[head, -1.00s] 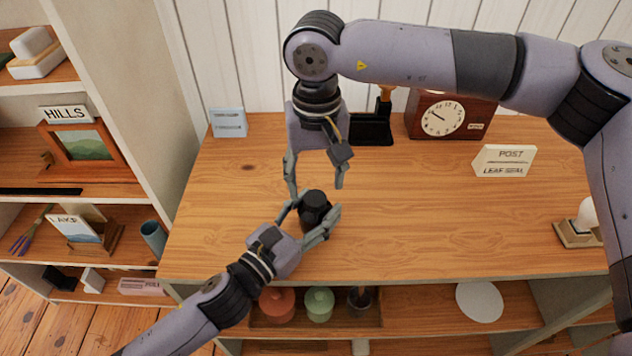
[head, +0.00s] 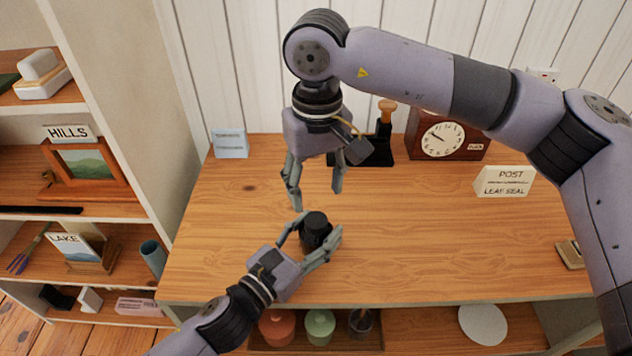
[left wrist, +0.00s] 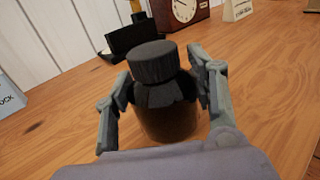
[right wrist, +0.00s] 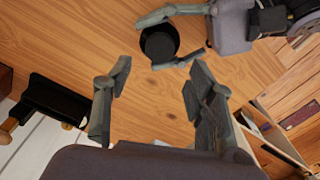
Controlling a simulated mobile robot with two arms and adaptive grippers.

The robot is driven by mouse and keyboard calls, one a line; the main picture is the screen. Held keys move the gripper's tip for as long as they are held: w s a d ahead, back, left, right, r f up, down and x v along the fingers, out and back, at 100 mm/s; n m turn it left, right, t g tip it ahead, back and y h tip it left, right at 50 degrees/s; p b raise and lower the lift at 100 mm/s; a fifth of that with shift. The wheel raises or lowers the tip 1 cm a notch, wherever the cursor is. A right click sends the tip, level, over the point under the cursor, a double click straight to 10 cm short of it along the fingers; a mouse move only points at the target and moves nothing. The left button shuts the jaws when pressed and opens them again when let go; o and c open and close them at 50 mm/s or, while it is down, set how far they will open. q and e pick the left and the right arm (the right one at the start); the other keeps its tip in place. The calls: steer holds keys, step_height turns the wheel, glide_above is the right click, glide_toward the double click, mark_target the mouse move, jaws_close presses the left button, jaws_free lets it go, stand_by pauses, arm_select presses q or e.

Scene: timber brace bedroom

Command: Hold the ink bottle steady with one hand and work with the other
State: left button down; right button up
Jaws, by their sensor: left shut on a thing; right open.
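The ink bottle (head: 315,229) is dark with a ridged black cap and stands upright on the wooden desktop. In the left wrist view, the bottle (left wrist: 155,85) sits between both fingers, with its brownish lower body showing. My left gripper (head: 312,246) is shut around the bottle from the front. My right gripper (head: 316,198) is open and empty, pointing down above and just behind the bottle. In the right wrist view, the bottle (right wrist: 159,43) lies beyond the open fingertips, apart from them, with its cap facing that camera.
A black stand with a wooden-handled tool (head: 384,130), a clock (head: 446,137) and a "POST LEAF SEAL" sign (head: 504,181) stand at the back right. A blue card (head: 230,143) stands at the back left. The desktop (head: 420,240) right of the bottle is clear.

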mark_target(317, 219)
step_height(317, 219, down, 8)
steer(key=shift+r, duration=0.15)
stand_by(0.4)
steer(key=c, duration=1.2)
steer(key=shift+m, duration=1.7)
jaws_close()
steer(key=o, duration=1.3)
jaws_free()
steer(key=shift+c, duration=0.2)
